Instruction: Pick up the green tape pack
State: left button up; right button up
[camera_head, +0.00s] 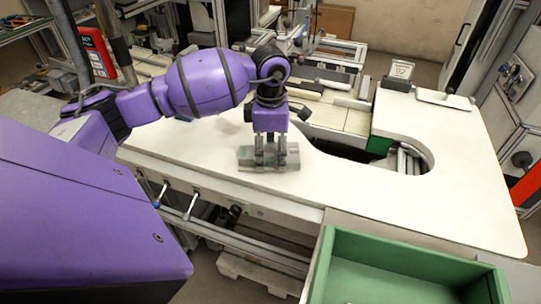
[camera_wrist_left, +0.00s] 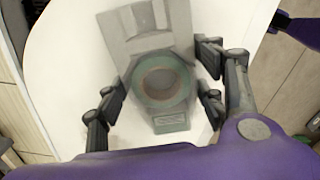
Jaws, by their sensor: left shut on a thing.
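The green tape pack, grey-green and dull, is a low block (camera_head: 292,159) on the white counter in the head view. In the left wrist view its round green ring (camera_wrist_left: 184,100) lies around a brownish centre, with a grey flat part above and a small labelled tab below. My left gripper (camera_head: 269,160) points straight down over it, fingers shut on the pack's sides. In the wrist view the fingers (camera_wrist_left: 160,103) stand on either side of the ring. The pack's underside is hidden, and I cannot tell whether it touches the counter. My right gripper is out of view.
The white counter (camera_head: 440,190) curves around a cutout on the right and is mostly clear. A small sign stand (camera_head: 400,72) and a white plate (camera_head: 443,99) stand at its back right. An open green box (camera_head: 400,285) is at the lower right. Machinery lines the back.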

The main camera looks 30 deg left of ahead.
pick_arm(q)
jog(key=shift+c, duration=1)
jog(key=shift+r, duration=0.1)
